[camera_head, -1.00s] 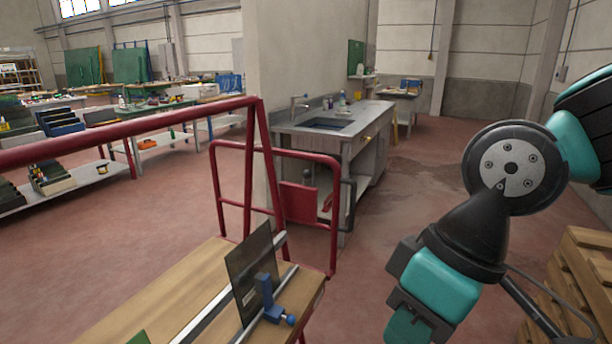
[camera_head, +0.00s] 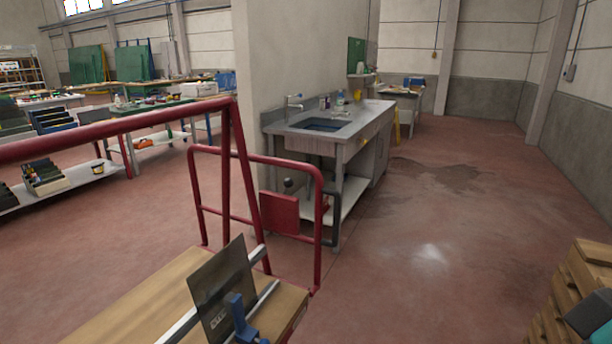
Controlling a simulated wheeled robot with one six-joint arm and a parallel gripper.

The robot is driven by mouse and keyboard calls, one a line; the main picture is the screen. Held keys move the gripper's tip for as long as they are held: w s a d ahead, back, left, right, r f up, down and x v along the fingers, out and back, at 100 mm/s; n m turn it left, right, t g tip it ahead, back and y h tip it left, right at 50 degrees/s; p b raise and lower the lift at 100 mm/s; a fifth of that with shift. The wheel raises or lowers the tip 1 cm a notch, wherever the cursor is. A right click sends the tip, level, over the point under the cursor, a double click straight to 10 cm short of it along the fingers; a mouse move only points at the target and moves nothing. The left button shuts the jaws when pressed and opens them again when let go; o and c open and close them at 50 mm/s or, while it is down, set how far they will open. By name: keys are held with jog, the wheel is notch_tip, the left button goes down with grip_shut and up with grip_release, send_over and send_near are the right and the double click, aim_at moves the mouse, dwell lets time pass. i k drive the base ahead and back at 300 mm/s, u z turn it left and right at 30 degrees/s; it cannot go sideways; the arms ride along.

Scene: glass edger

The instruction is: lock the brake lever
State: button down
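A red tube-framed cart (camera_head: 318,235) with a wooden deck (camera_head: 140,310) stands in the front left. On its far end hangs a red plate (camera_head: 279,214). A small dark knob (camera_head: 288,183) shows just above the plate, and a black bent bar (camera_head: 334,213) is at the frame's right side. I cannot tell for sure which of these is the brake lever, or its position. Part of my arm (camera_head: 603,334) shows only in the bottom right corner, far right of the cart. My gripper's fingers are out of view.
A dark sheet (camera_head: 222,287) stands on the deck beside a blue clamp (camera_head: 241,318). A sink bench (camera_head: 340,135) is behind the cart. Wooden pallets (camera_head: 572,290) are stacked at lower right. The red floor between cart and pallets is clear.

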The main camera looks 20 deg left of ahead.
aim_at(288, 182)
jog(key=i, duration=4.5)
jog(key=u, duration=3.65)
jog(key=i, duration=0.5)
jog(key=u, duration=0.15)
